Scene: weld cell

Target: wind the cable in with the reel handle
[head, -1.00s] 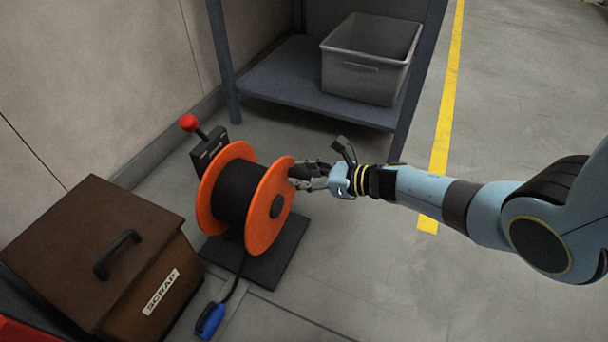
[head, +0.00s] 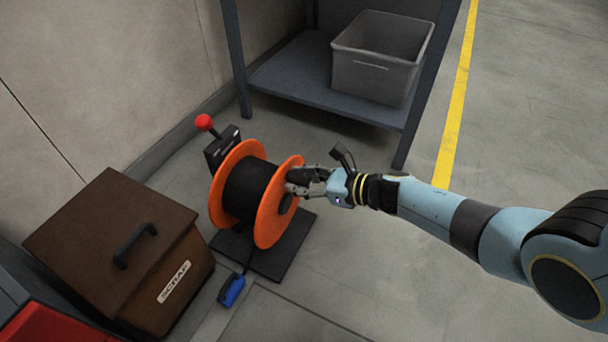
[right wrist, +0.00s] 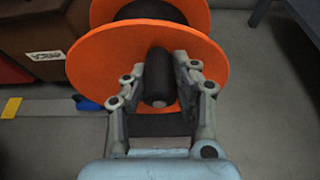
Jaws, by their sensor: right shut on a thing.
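The cable reel has two orange flanges (head: 268,222) with dark cable (head: 238,190) wound between them, on a black base plate (head: 290,252). My right gripper (head: 294,186) is at the outer face of the near flange. In the right wrist view its fingers (right wrist: 160,90) are closed around a dark cylindrical reel handle (right wrist: 158,78) that sticks out from the flange. The free cable end has a blue plug (head: 231,290), lying on the floor close to the base plate. My left gripper is not in view.
A black post with a red-knobbed lever (head: 204,122) stands behind the reel. A brown scrap box (head: 120,240) is on the left, with a red object (head: 55,325) in front. A shelf (head: 300,90) holds a grey bin (head: 365,75). The floor on the right is clear.

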